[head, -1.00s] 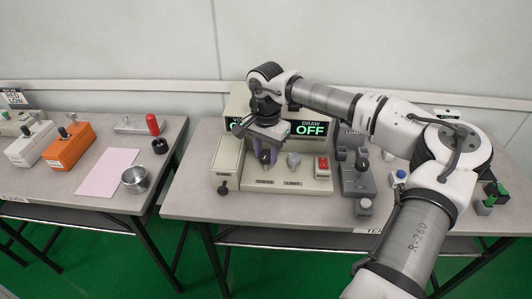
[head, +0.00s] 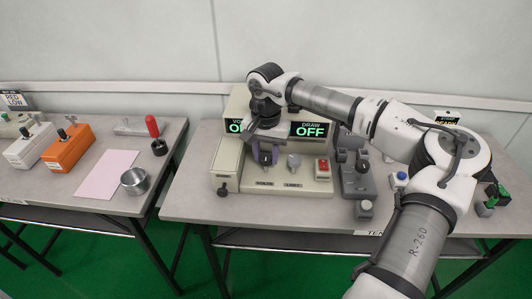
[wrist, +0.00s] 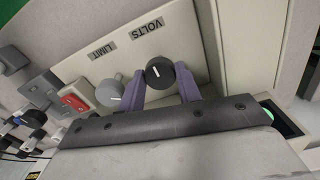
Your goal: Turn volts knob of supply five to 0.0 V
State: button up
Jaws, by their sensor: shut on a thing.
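The supply (head: 315,184) is a cream unit on the right-hand table. Its dark VOLTS knob (wrist: 158,72) has a white pointer line and sits above the VOLTS label in the head view. My gripper (wrist: 162,84) has its purple fingers closed on both sides of this knob; in the head view the gripper (head: 265,160) comes down over the front panel. The DRAW display (head: 310,130) reads OFF. The volts display (head: 235,126) is partly hidden by my wrist.
A red switch (head: 321,167) is right of the LIMIT knob. Grey boxes with knobs (head: 354,180) stand close on the right. A cream side block with a dark knob (head: 223,192) adjoins the left. The left table holds an orange box (head: 68,148) and a metal cup (head: 134,181).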

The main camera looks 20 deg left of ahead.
aim_at(265, 157)
jog(key=o, duration=1)
jog(key=shift+r, duration=0.15)
notch_tip(265, 157, up, 14)
jog(key=shift+f+b, duration=0.2)
jog(key=shift+b, duration=0.25)
jog(key=shift+a, duration=0.1)
